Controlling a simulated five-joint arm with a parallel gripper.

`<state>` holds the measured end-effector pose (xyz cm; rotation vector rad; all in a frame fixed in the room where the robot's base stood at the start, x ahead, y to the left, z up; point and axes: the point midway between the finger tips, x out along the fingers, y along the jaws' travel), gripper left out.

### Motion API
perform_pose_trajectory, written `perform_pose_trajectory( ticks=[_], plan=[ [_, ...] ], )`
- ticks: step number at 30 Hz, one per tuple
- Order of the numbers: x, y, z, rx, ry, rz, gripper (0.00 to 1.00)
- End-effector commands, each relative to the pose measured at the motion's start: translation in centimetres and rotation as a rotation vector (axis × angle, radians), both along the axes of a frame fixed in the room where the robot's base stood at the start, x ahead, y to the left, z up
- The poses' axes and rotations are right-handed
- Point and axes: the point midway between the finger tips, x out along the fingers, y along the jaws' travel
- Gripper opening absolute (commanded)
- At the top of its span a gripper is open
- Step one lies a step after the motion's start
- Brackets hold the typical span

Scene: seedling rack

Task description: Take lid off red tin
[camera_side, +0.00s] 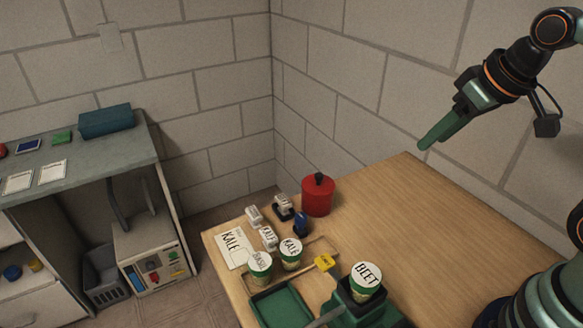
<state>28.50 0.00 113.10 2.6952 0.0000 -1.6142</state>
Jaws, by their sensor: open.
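The red tin (317,199) stands upright near the back edge of the wooden table, close to the wall corner. Its red lid (319,181) sits on top and has a dark knob (319,177). My gripper (425,144) is open and empty, up in the air to the right of the tin and well apart from it. Its fingers point down and to the left. They overlap in this view, so the gap between them is hard to see.
Small white blocks (254,215) and a blue item (301,222) stand just left of the tin. Labelled pots (291,254), a BEET pot (366,281), a yellow block (324,262) and a green tray (281,307) are nearer. The table's right side (440,235) is clear.

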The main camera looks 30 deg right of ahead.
Motion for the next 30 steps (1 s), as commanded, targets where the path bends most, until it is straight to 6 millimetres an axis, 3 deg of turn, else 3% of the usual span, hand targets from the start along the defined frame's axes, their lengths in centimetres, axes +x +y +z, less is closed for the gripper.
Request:
perform_pose_trajectory(
  ticks=[11,12,22,26,30],
  plan=[
    [0.0,0.0,0.0,0.0,0.0,0.0,0.5],
    [0.0,0.0,0.0,0.0,0.0,0.0,0.6],
    [0.2,0.1,0.1,0.006,0.004,-0.008,0.6],
    [1.2,0.4,0.7,0.044,0.035,-0.072,0.6],
    [3.7,1.2,1.7,0.123,0.099,-0.225,0.6]
  ],
)
